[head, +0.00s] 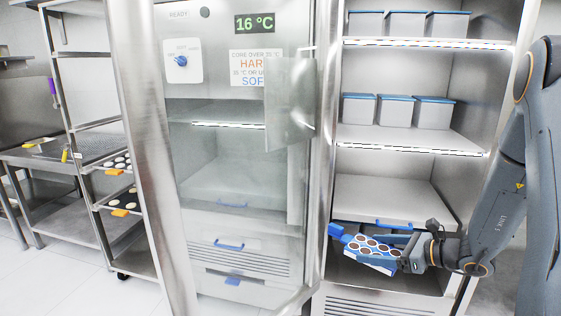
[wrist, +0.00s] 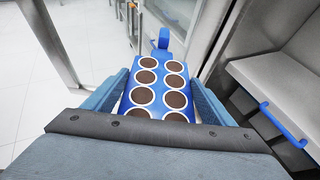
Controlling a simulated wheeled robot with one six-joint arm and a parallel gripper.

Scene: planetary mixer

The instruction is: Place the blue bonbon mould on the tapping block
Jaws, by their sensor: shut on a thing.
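The blue bonbon mould (head: 375,248) has several round cavities filled with brown chocolate. It sits at the low right of the head view, in front of the bottom opening of the open cabinet. My gripper (head: 398,251) is shut on the mould, with a finger on each side of it. In the wrist view the mould (wrist: 160,88) lies between my gripper's two fingers (wrist: 159,105), its blue tab pointing away. I cannot make out a tapping block in either view.
The open cabinet holds lidded tubs (head: 405,111) on its shelves and a blue-handled drawer (head: 395,200). A glass-fronted cabinet door (head: 230,150) stands left of it. A rack with trays (head: 118,163) and a steel table (head: 50,155) are at far left. Pale floor is clear between.

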